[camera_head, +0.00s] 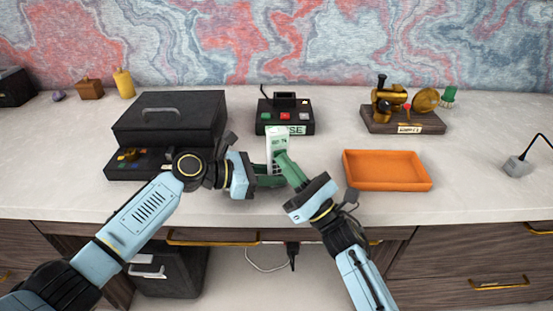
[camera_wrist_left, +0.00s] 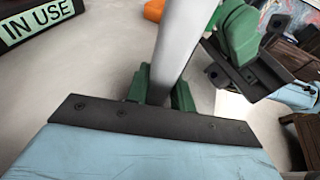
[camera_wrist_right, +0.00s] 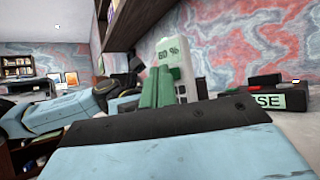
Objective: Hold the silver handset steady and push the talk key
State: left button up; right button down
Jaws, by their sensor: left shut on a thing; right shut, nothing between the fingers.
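The silver handset (camera_head: 276,144) stands upright above the desk in the middle of the head view, its screen and keys facing me. My left gripper (camera_head: 268,175) is shut on its lower part; the left wrist view shows the handset's pale side (camera_wrist_left: 172,45) between the green fingers. My right gripper (camera_head: 284,160) is shut with nothing between its fingers, its tips at the handset's front.
Behind the handset is a black base (camera_head: 285,112) with coloured buttons and an "IN USE" sign. A black case (camera_head: 170,115) stands left, an orange tray (camera_head: 387,184) right, a brass device on a wooden plinth (camera_head: 400,127) at the back right. The desk's front edge is near my wrists.

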jog(key=shift+w, duration=0.15)
jog(key=shift+s+d, duration=0.1)
jog(key=shift+s, duration=0.5)
jog(key=s, duration=0.2)
jog(key=s+d, duration=0.1)
jog(key=s, duration=0.2)
jog(key=shift+s+d, duration=0.35)
jog(key=shift+d, duration=0.05)
pick_arm(q)
jog(key=o, duration=0.8)
jog(key=shift+o, duration=0.2)
